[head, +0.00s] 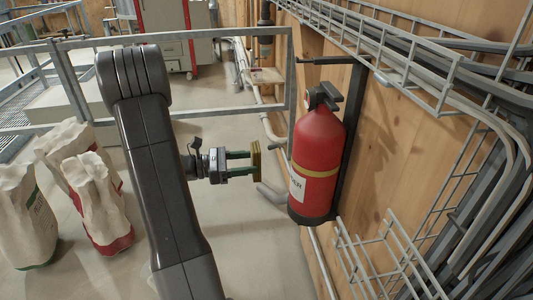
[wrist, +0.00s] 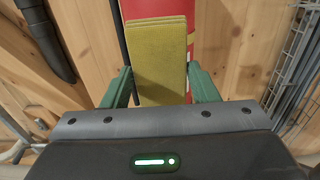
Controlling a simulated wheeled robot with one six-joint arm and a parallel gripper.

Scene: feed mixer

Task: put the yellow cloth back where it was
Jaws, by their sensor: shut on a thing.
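The yellow cloth (wrist: 156,62) is a folded, flat pad held upright between the green fingers of my gripper (wrist: 157,88) in the wrist view. In the head view the cloth (head: 256,160) shows edge-on at the tips of my gripper (head: 252,162), which points right. My gripper is shut on it, in the air to the left of the red fire extinguisher (head: 318,155). In the wrist view the extinguisher (wrist: 156,9) shows behind the cloth. I cannot tell the exact gap between them.
The extinguisher is mounted on a wooden wall (head: 400,120). An empty-looking wire basket (head: 385,262) is below it to the right, and a wire cable tray (head: 400,55) runs above. A grey railing (head: 200,35) stands behind my arm. White sacks (head: 95,200) stand on the floor at left.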

